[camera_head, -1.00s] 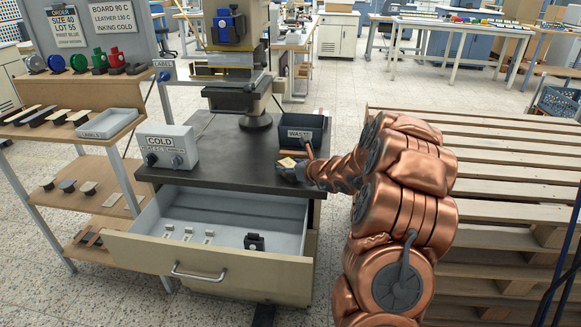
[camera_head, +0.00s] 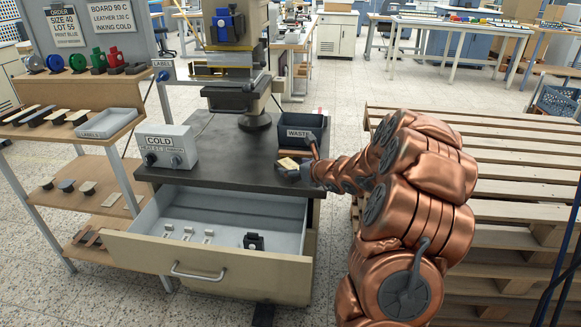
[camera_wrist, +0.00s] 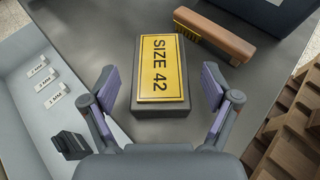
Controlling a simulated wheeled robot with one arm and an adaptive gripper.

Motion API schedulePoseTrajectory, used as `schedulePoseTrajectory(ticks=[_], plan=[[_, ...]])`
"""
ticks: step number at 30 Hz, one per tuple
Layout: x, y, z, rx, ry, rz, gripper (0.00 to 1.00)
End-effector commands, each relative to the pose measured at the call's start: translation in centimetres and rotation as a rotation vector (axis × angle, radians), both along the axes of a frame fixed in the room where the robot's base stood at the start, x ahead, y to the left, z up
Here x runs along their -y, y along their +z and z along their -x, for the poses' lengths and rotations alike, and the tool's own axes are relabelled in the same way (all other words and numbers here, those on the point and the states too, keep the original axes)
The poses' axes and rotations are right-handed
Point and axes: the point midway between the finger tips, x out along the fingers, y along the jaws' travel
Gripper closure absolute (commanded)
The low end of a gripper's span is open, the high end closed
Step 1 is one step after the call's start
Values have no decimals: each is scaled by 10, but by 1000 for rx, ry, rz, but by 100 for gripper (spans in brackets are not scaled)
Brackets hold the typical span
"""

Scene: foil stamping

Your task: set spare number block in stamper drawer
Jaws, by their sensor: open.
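The number block (camera_wrist: 158,70), a dark block with a yellow face reading SIZE 42, lies on the dark bench top. It also shows in the head view (camera_head: 287,163). My gripper (camera_wrist: 160,82) is open, with one finger on each side of the block in the wrist view; I cannot tell whether either touches it. The stamper drawer (camera_head: 210,262) is pulled open below the bench top. Its pale floor holds several small labelled pieces (camera_wrist: 45,83) on the left and a black piece (camera_head: 253,241) on the right.
A wooden-handled brush (camera_wrist: 215,37) lies beyond the block. A dark WASTE bin (camera_head: 302,128) stands at the bench's back right. The COLD control box (camera_head: 166,148) is at the left. A shelf rack (camera_head: 95,163) flanks the bench left; wooden pallets (camera_head: 500,190) are stacked at right.

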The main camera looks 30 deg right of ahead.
Motion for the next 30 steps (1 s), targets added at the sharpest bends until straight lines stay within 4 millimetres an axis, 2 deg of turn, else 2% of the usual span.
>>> schedulePoseTrajectory(ticks=[9,15,20,26,28,30], plan=[[4,23,49,5,-1,-1,13],[6,33,73,3,-3,-1,13],[6,35,83,1,-1,-2,13],[5,36,86,1,2,-1,13],[1,38,84,4,16,9,13],[-15,44,81,12,66,42,13]])
